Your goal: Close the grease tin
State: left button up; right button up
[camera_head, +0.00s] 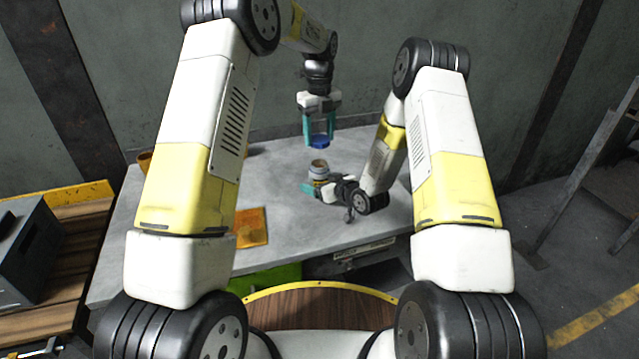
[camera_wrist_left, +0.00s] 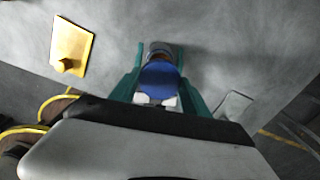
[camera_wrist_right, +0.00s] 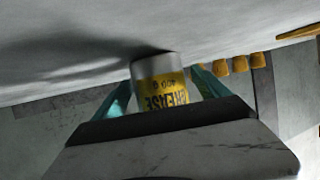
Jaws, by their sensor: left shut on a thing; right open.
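The grease tin (camera_head: 319,167) stands upright on the grey table, its top open. In the right wrist view the tin (camera_wrist_right: 160,85) shows a yellow label reading GREASE. My left gripper (camera_head: 320,143) is shut on the blue lid (camera_head: 321,139) and holds it above the tin, apart from it. In the left wrist view the lid (camera_wrist_left: 160,78) partly covers the tin (camera_wrist_left: 160,48). My right gripper (camera_head: 311,188) is low at the table, open, with its teal fingers on either side of the tin. Whether they touch it cannot be told.
A yellow-orange plate (camera_head: 251,227) lies on the grey table (camera_head: 190,255) left of the tin. Several yellow-orange blocks (camera_wrist_right: 238,64) show in the right wrist view. A wooden bench with a dark box (camera_head: 32,250) stands at the left. The table around the tin is mostly clear.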

grip_shut()
pick_arm(q)
send_over(319, 172)
jog(key=w, duration=0.3)
jog(key=shift+s+f, duration=0.1)
jog(key=shift+f, duration=2.4)
jog(key=shift+f, duration=0.9)
jog(key=shift+f, duration=0.55)
